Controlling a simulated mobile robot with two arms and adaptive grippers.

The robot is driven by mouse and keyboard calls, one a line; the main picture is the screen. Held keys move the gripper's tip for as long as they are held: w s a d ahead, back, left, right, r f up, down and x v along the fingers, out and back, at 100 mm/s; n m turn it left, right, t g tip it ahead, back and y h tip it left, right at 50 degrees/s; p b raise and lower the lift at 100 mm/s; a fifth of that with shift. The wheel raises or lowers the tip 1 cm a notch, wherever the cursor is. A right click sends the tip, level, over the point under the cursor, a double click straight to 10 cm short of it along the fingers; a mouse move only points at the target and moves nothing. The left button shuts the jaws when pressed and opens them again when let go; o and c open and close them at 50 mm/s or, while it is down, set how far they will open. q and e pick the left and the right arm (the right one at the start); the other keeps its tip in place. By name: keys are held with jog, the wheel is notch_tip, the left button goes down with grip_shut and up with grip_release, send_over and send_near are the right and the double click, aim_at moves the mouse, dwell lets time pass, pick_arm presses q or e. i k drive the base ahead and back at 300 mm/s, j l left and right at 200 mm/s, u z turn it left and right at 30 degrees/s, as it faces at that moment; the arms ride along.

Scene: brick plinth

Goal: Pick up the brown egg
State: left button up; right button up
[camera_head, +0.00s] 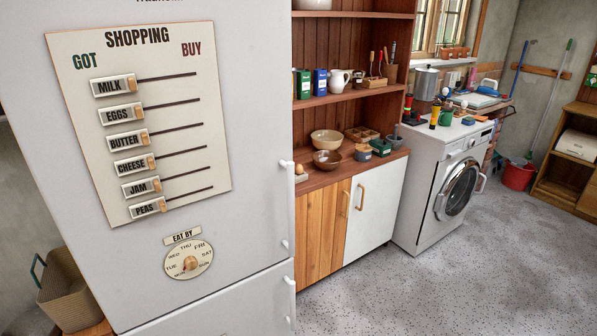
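Small pale items on the washing machine are too small to identify. Neither of my grippers is in view.
The white fridge (245,120) with a shopping board (185,70) fills the left. The washing machine (432,205) stands right of the wood-and-white cupboard (345,225). A red bucket (518,175) stands at the back. The speckled floor (470,285) in front is clear.

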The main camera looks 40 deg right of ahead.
aim_at(298, 168)
jog(key=z, duration=1.3)
jog(key=i+u, duration=0.1)
jog(key=u, duration=0.35)
jog(key=i+l+u, duration=0.5)
jog(key=l, duration=0.4)
jog(key=i+l+u, duration=0.15)
jog(key=i+l, duration=0.15)
jog(key=i+l+u, duration=0.15)
jog(key=l, duration=0.25)
